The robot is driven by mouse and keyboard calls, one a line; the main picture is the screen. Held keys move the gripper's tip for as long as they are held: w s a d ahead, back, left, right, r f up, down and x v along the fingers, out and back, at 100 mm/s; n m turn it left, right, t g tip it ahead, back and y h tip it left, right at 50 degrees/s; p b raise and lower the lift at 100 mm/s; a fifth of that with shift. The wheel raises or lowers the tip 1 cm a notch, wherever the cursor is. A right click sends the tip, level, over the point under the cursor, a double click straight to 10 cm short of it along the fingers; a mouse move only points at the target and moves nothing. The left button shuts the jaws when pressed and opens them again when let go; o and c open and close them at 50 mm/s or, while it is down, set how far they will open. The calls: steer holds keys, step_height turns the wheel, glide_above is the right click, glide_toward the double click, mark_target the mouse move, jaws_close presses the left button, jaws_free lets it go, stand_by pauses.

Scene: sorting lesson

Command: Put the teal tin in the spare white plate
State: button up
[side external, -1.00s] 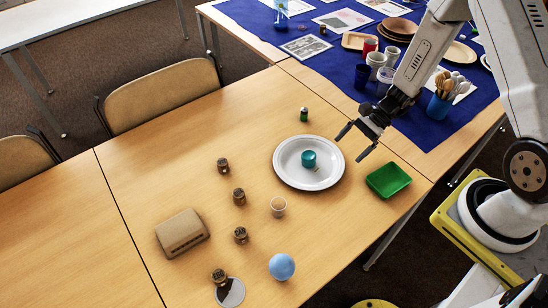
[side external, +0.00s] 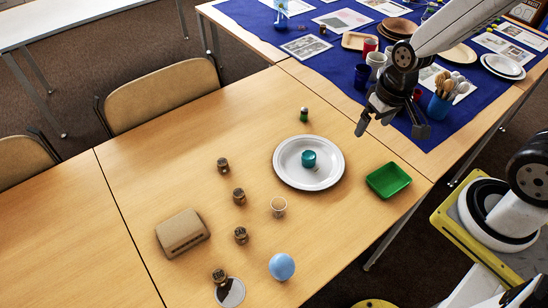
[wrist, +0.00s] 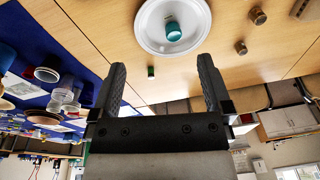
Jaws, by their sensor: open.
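The teal tin (side external: 308,159) stands upright in the white plate (side external: 283,167), a little above its middle in the side view. In the wrist view the tin (wrist: 173,31) and the plate (wrist: 150,44) show at the top, beyond my fingertips. My gripper (side external: 393,128) is open and empty, in the air to the right of the plate and apart from the tin. Its two spread fingers (wrist: 162,72) show in the wrist view with nothing between them.
A green tray (side external: 388,180) sits right of the plate. A small green item (side external: 304,114) stands behind it. Cups crowd the blue cloth (side external: 335,75).

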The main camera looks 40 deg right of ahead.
steer(key=shift+a+r+n+t, duration=0.3)
steer(key=shift+r+n+t, duration=0.2)
steer(key=shift+r+n, duration=0.3)
